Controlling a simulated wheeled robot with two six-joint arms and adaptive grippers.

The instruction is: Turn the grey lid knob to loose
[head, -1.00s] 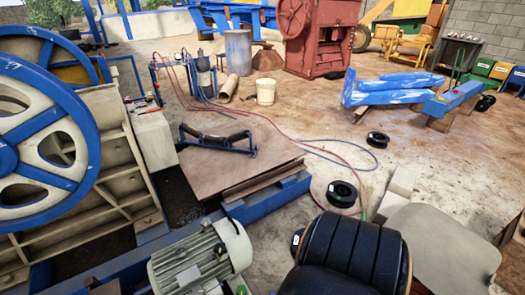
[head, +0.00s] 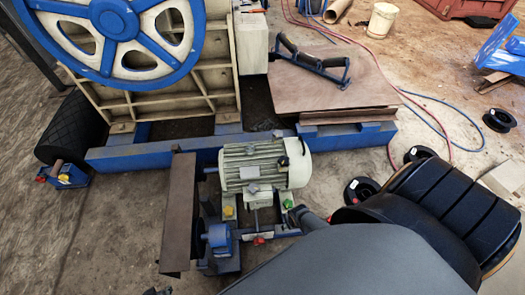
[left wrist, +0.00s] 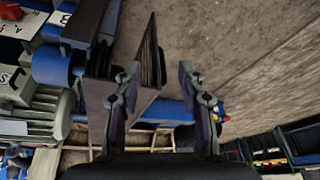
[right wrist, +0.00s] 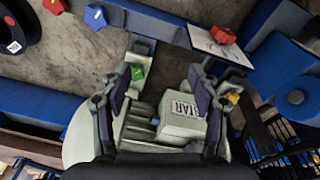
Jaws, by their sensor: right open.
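No knob that I can clearly call the grey lid knob shows in these views. The pale grey-green motor (head: 265,165) stands beside the blue frame in the head view. On it is a small grey box (right wrist: 182,118) with a lettered label, seen in the right wrist view between the fingers of my right gripper (right wrist: 163,75), which is open and empty. I cannot tell how far the fingers are from the box. My left gripper (left wrist: 158,73) is open and empty, with a dark upright plate behind its left finger.
A green knob (right wrist: 138,72), a red knob (right wrist: 223,35) and a blue knob (right wrist: 95,17) show in the right wrist view. A large blue-rimmed flywheel (head: 115,30) stands at the upper left. A brown upright plate (head: 180,210) stands left of the motor. Bare floor lies at lower left.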

